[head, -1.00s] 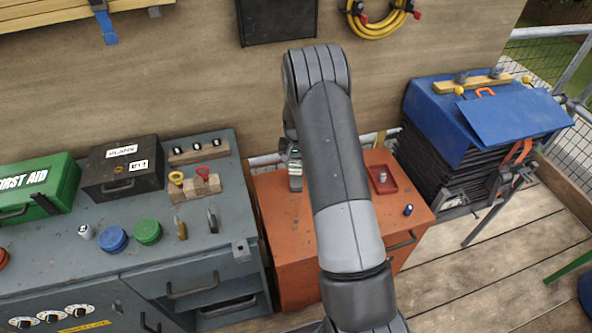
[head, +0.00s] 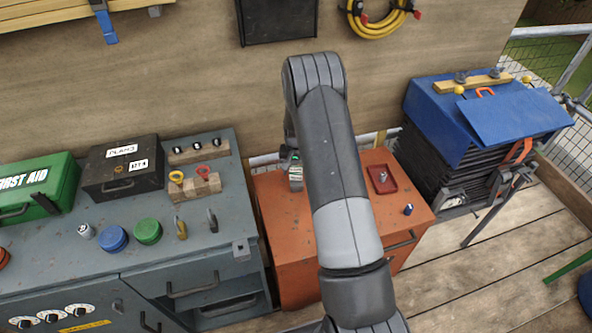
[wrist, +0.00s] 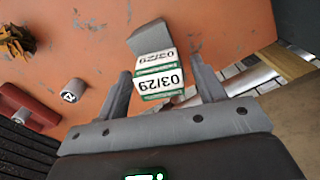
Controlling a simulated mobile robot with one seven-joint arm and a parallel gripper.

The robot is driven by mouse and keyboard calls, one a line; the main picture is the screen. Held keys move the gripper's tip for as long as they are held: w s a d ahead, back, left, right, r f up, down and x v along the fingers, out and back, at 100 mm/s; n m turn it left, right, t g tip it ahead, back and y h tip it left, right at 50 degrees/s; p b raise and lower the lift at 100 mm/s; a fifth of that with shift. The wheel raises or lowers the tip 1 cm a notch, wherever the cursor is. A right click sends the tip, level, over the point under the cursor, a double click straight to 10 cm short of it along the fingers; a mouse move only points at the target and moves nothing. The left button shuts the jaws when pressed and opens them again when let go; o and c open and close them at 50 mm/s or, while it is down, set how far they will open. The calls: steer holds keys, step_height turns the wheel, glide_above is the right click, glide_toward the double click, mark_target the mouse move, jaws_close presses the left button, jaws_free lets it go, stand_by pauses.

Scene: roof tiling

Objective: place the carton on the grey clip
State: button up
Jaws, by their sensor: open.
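The carton (wrist: 160,80) is a small white box with green edges and "03/29" printed on two visible faces. In the wrist view it lies between the spread fingers of my gripper (wrist: 166,73), with a gap at the left finger. A plain grey piece (wrist: 149,37), perhaps the grey clip, meets the carton's far end. I cannot tell whether the carton rests on it. In the head view the carton (head: 296,171) is a small pale patch beside my arm, over the orange cabinet's left part. My gripper is open; my arm hides most of it there.
The orange cabinet top (head: 350,190) holds a red tray (head: 382,180) and a small dark blue cylinder (head: 408,209). The grey bench (head: 60,255) at left carries a black case (head: 122,170), jar lids and tools. A blue-covered stack (head: 490,110) stands at right.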

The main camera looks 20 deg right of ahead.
step_height(320, 180, up, 13)
step_height(320, 180, up, 13)
steer(key=t, duration=0.1)
glide_above(296, 169)
steer(key=s+a, duration=0.2)
steer(key=s, duration=0.4)
steer(key=s+a+r+n+t, duration=0.2)
steer(key=s+r, duration=0.5)
steer(key=s, duration=0.2)
steer(key=s+a+r+n+t, duration=0.1)
steer(key=s+a+r, duration=0.1)
steer(key=s+r, duration=0.7)
steer(key=s+f+n+t, duration=0.1)
steer(key=s, duration=1.2)
steer(key=shift+a+t, duration=0.3)
steer(key=shift+a, duration=0.15)
